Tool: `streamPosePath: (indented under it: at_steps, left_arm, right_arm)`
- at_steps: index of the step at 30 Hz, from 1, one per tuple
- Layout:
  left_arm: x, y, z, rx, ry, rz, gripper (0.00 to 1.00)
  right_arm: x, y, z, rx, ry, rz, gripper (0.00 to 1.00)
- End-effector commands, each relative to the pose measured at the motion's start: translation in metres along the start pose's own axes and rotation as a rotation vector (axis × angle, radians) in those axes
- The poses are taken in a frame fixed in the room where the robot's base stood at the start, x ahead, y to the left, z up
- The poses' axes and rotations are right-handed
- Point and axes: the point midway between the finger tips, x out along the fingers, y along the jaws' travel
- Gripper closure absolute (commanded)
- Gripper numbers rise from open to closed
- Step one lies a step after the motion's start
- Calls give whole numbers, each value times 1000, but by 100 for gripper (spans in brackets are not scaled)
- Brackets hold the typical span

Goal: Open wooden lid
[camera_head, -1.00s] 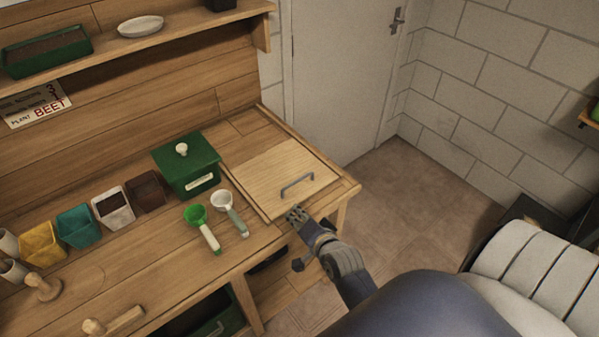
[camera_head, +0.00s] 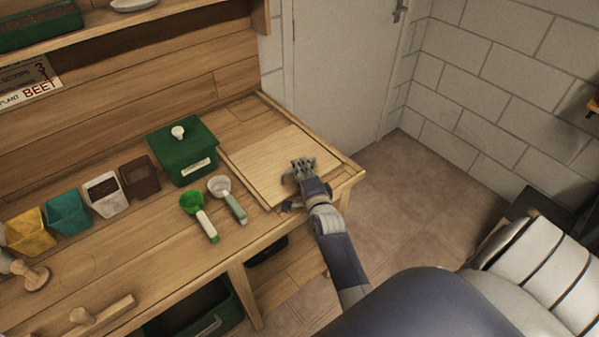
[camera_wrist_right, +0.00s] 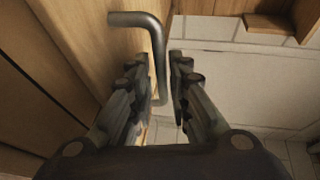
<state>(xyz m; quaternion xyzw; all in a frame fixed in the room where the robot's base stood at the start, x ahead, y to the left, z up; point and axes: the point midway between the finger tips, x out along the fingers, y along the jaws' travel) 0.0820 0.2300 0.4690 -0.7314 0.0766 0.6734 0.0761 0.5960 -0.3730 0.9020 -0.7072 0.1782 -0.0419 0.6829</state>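The wooden lid (camera_head: 262,167) is a pale square panel lying flat and closed in the right end of the workbench top. Its grey bar handle (camera_wrist_right: 150,24) shows in the right wrist view, with one end reaching down between the two fingers. In the head view the handle is hidden behind my right gripper (camera_head: 301,166), which is over the lid's right part. In the right wrist view the right gripper (camera_wrist_right: 162,75) is open, with a gap between its fingers around part of the handle. My left gripper is in neither view.
A green lidded box (camera_head: 183,152) stands left of the lid. A green scoop (camera_head: 200,215) and a white scoop (camera_head: 227,198) lie in front of it. Several small pots line the bench further left. The floor (camera_head: 420,215) right of the bench is clear.

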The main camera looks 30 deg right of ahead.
Motion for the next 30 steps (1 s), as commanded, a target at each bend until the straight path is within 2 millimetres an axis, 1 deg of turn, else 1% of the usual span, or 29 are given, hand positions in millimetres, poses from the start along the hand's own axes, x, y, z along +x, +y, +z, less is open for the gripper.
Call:
streamPosePath:
  at_steps: [1,6,16,17,18,19,26,30]
  left_arm:
    - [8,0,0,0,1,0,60]
    - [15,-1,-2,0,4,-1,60]
    - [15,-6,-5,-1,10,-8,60]
    - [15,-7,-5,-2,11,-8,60]
    - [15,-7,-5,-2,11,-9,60]
    - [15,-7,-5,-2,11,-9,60]
    - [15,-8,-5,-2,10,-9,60]
    - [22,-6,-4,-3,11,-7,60]
  right_arm:
    - [7,4,0,0,0,-1,82]
    - [19,2,0,0,-1,0,82]
    - [21,0,0,-1,-1,2,82]
    - [21,0,0,-1,-1,2,85]
    - [21,0,0,-1,-1,2,94]
    - [21,0,0,-1,-1,2,100]
    - [22,0,0,-1,-1,2,100]
    - [32,0,-6,-2,0,-1,100]
